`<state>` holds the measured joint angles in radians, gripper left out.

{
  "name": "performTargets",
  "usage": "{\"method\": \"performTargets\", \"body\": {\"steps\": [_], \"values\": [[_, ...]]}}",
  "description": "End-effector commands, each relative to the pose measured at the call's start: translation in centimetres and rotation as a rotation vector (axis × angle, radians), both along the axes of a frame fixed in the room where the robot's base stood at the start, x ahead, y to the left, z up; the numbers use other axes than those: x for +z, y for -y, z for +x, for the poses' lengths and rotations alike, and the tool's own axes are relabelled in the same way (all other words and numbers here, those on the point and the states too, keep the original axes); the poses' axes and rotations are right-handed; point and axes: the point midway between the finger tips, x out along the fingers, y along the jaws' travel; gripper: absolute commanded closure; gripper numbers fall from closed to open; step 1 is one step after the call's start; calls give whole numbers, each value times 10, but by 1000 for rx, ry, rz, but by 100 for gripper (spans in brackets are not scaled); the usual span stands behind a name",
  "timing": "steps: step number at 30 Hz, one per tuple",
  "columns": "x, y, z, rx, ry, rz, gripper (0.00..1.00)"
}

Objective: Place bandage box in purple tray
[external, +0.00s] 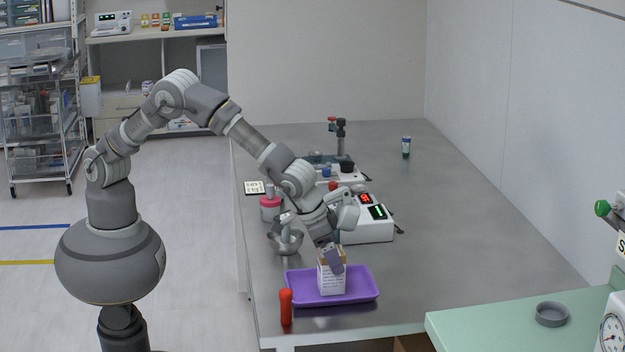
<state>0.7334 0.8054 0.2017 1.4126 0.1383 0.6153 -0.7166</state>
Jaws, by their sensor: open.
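The bandage box (332,283), white with printed text and a tan upper part, stands upright in the purple tray (362,287), near its middle. My gripper (333,262) reaches down from the upper left at the top of the box. It is open, with one finger in front of the box's upper part. The gripper hides part of the box's top, and I cannot tell whether the fingers touch it. The box's base appears to rest on the tray floor.
The table's right side is mostly clear.

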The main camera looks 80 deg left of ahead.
Motion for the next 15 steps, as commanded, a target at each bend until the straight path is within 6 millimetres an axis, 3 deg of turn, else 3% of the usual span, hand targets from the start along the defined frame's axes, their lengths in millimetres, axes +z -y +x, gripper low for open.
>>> {"method": "performTargets", "body": {"steps": [5,15], "values": [[10,0,-2,0,1,-1,9],[82,1,-31,-1,1,-2,9]]}}
